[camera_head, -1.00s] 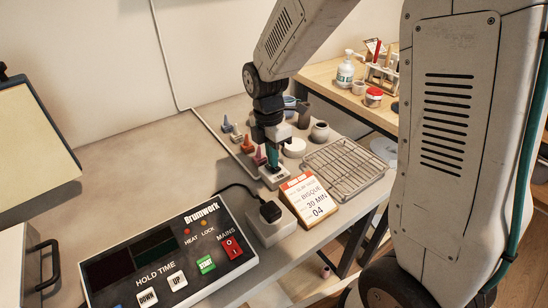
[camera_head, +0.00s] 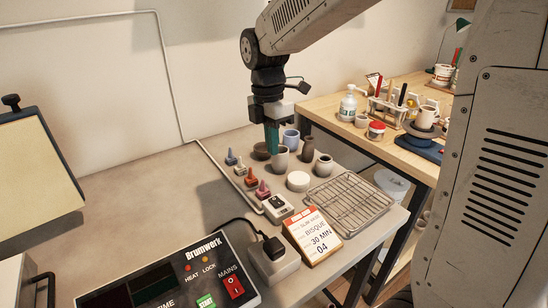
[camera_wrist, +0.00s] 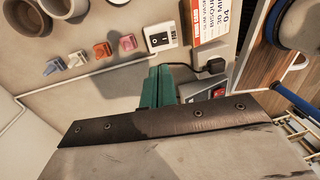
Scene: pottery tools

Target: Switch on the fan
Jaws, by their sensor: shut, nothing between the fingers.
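No fan is clearly in view. A small white switch box (camera_head: 278,208) with a dark panel sits on the grey table at the end of a thin conduit; it also shows in the wrist view (camera_wrist: 172,40). Its on or off position is too small to tell. My gripper (camera_head: 271,147), with teal fingers, is shut and empty. It hangs above the table, behind and above the switch box, near some cups. In the wrist view the teal fingers (camera_wrist: 157,86) point toward the table, apart from the box.
Small coloured cones (camera_head: 251,177) stand left of the box. A black plug sits in a white socket block (camera_head: 272,262). The control box (camera_head: 170,285) with a red MAINS switch is in front.

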